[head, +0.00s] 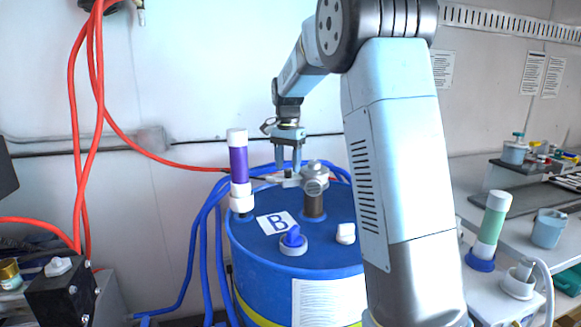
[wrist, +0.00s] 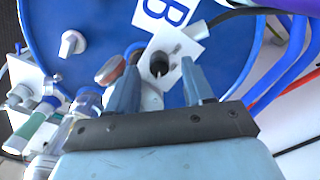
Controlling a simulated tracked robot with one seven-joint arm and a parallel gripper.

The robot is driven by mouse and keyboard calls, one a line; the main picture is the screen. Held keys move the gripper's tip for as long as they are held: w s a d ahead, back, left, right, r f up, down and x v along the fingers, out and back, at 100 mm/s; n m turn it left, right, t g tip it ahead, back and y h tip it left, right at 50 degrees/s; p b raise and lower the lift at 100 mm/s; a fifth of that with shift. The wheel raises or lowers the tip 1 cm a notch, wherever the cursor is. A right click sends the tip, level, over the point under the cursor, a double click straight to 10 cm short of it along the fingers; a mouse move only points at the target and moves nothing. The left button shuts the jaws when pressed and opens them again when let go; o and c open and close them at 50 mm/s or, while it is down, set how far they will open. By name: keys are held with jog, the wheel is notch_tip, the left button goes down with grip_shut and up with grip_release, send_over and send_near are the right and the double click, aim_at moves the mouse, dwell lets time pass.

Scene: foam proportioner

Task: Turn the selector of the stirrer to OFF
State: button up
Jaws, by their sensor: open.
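The stirrer (head: 314,180), with a grey rounded head, stands on the blue drum marked B (head: 262,250). In the wrist view a white plate (wrist: 180,45) carries a dark round selector knob (wrist: 160,65) with a pale pointer. Small grey marks on the plate are too blurred to read. My gripper (head: 288,168) is open just above the plate beside the stirrer head. In the wrist view its two fingers stand on either side of the knob, apparently apart from it. In the head view the knob cannot be made out.
A purple and white cylinder (head: 239,165) stands upright on the drum, left of my gripper. A blue knob (head: 292,240) and a white fitting (head: 346,233) sit on the lid's near side. Blue hoses (head: 203,250) run down the drum's left side. A bench (head: 520,205) is at right.

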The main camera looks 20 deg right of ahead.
jog(key=shift+f, duration=0.75)
